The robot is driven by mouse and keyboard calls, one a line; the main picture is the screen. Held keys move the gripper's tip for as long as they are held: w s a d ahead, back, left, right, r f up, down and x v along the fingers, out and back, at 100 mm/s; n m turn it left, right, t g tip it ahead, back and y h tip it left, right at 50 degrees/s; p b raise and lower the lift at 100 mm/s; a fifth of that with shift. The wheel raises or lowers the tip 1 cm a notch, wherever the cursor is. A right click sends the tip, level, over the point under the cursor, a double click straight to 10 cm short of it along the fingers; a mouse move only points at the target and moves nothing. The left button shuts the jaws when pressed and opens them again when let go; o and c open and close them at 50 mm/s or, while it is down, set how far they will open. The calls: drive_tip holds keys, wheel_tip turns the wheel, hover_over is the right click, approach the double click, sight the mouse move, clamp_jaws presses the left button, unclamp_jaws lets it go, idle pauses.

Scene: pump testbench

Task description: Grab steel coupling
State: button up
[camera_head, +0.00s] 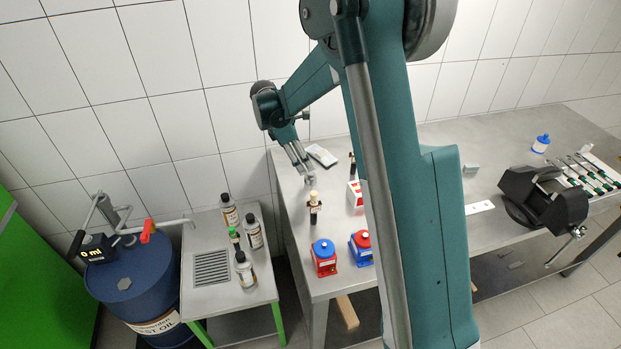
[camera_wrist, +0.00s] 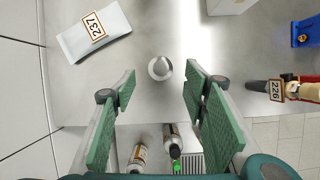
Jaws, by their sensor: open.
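A small shiny metal piece, which looks like the steel coupling (camera_wrist: 160,68), stands on the bench between my fingertips in the wrist view. It shows as a rounded grey shape lit from above. In the head view a small grey piece (camera_head: 310,181) shows at the tips of my gripper (camera_head: 306,170), partly hidden by the fingers. My gripper (camera_wrist: 160,85) is open, with its green-padded fingers wide apart on both sides of the coupling. I see no contact between the pads and the coupling. The exact height of the fingertips above it is hard to tell.
A white pouch labelled 237 (camera_wrist: 93,29) lies beside the coupling. A dark-and-tan item labelled 226 (camera_wrist: 285,90) is to the right. Blue-topped (camera_head: 324,258) and red-topped (camera_head: 361,248) pumps stand near the bench front. Several bottles (camera_head: 246,268) stand on the side table.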

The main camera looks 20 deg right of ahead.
sight(311, 173)
drive_tip(key=shift+x, duration=1.3)
drive_tip(key=shift+x, duration=2.55)
drive_tip(key=shift+c, duration=0.5)
drive_tip(key=c, duration=1)
